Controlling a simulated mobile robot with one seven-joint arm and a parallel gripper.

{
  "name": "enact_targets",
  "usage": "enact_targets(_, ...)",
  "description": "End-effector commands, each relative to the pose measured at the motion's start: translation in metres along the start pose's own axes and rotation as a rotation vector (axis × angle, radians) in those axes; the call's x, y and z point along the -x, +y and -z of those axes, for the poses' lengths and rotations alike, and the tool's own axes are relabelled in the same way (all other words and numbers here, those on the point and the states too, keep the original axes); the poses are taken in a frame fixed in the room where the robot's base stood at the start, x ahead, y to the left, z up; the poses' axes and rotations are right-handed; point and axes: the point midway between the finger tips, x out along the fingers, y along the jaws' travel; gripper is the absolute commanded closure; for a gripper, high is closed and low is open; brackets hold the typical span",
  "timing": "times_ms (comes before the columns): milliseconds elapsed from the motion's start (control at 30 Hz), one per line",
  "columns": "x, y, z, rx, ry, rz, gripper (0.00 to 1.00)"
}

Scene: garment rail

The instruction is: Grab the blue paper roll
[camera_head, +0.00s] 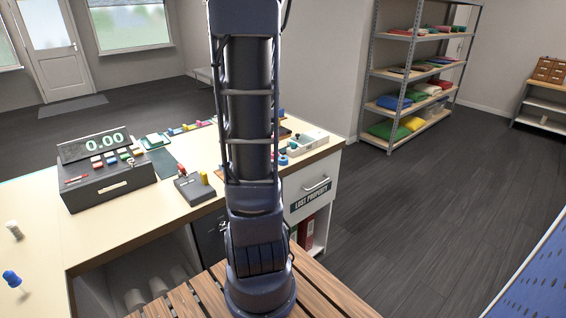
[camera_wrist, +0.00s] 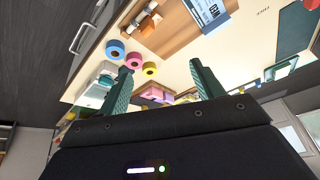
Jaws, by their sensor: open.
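A blue paper roll (camera_wrist: 115,49) stands on the counter in the wrist view, left of a pink roll (camera_wrist: 133,60) and a yellow roll (camera_wrist: 149,69). In the head view a small blue ring, which looks like the same blue roll (camera_head: 283,160), shows just right of my arm. My gripper (camera_wrist: 161,66) is open with nothing between its two green fingers. The blue roll lies up and left of the left fingertip in the wrist view. In the head view my arm hides my gripper.
The counter (camera_head: 110,235) carries a cash register (camera_head: 105,170), a dark card device (camera_head: 194,188) and a light tray (camera_head: 307,142) near its right end. A drawer (camera_head: 310,196) labelled lost property is below. Shelves (camera_head: 410,70) with folded cloths stand behind. The floor at right is clear.

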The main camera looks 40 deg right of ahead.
Motion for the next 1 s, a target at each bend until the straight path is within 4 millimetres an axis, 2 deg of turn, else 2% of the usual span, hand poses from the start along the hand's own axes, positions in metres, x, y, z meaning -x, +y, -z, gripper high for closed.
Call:
enact_targets(33,-0.013,0.019,0.002,-0.029,-0.005,-0.019,0.33)
enact_targets(200,-0.041,0.07,0.007,-0.094,-0.003,-0.074,0.33)
enact_targets(333,-0.053,0.094,0.007,-0.119,-0.002,-0.101,0.33)
enact_targets(500,-0.062,0.104,0.006,-0.131,-0.003,-0.112,0.33)
enact_targets(800,-0.097,0.108,0.006,-0.131,-0.004,-0.111,0.33)
enact_targets(1000,-0.111,0.109,0.006,-0.13,-0.002,-0.111,0.33)
